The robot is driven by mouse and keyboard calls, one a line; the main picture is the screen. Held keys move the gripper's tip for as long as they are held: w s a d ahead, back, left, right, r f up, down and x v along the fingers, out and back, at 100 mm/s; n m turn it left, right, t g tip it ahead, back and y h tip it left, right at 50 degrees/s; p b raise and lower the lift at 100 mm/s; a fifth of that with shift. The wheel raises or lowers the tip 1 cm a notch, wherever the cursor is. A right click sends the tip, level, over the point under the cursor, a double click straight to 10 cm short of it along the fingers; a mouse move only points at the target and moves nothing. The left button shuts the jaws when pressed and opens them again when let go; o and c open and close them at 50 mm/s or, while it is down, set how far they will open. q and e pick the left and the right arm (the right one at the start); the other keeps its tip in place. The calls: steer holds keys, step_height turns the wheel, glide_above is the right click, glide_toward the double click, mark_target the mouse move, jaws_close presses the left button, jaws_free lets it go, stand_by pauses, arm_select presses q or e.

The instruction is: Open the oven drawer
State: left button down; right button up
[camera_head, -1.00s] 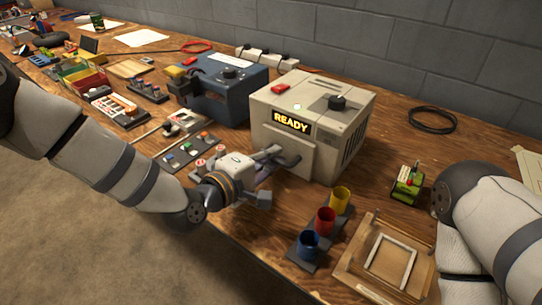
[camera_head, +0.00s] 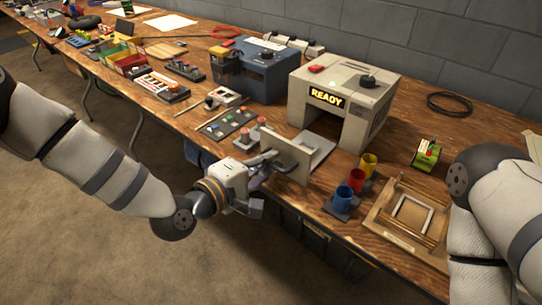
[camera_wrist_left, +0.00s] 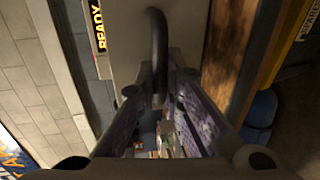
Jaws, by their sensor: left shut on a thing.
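The oven (camera_head: 350,88) is a beige box with a lit READY sign, a red button and a dark knob on top. Its drawer (camera_head: 290,157) is pulled well out of the front, and a dark opening shows behind it. My left gripper (camera_head: 264,164) is at the drawer's front, shut on the dark drawer handle (camera_wrist_left: 157,50), which runs between the fingers in the left wrist view. The drawer's tray floor (camera_head: 322,146) looks bare where it shows. My right arm is at the right edge, with its gripper out of the picture.
Blue, red and yellow cups (camera_head: 356,180) stand just right of the drawer. A wooden frame board (camera_head: 408,216) and a small green device (camera_head: 427,153) lie farther right. A blue machine (camera_head: 262,68) stands left of the oven. Open floor lies in front of the table.

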arm_select(q)
steer(key=shift+w+d, duration=0.1)
steer(key=c, duration=2)
jaws_free()
steer(key=v, duration=1.2)
steer(key=shift+f, duration=0.15)
